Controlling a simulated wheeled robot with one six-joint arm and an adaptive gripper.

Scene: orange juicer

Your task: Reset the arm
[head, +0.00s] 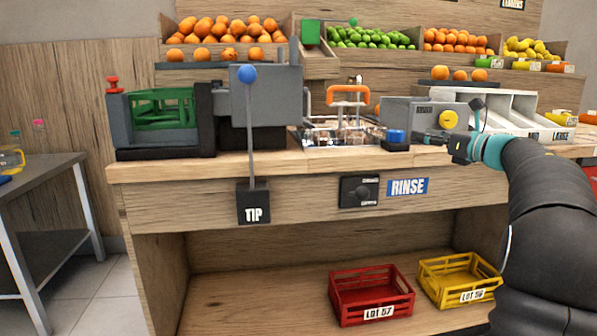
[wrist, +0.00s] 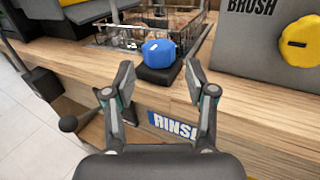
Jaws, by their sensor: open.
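My gripper (wrist: 158,85) is open and empty in the wrist view, its two fingers apart above the counter's front edge. In the head view my gripper (head: 432,138) is at the right, in front of the grey box with a yellow knob. A blue cap-like piece (wrist: 159,52) on a black base lies beyond the fingers and touches neither. It also shows in the head view (head: 396,136), just left of my gripper. My dark arm comes in from the right edge of the head view.
The wooden counter (head: 285,165) carries a grey machine with a green cage (head: 162,108) and a wire basket (head: 340,130). A lever with a blue ball (head: 247,74) rises by the TIP box. Red (head: 370,297) and yellow (head: 459,278) crates sit on the lower shelf.

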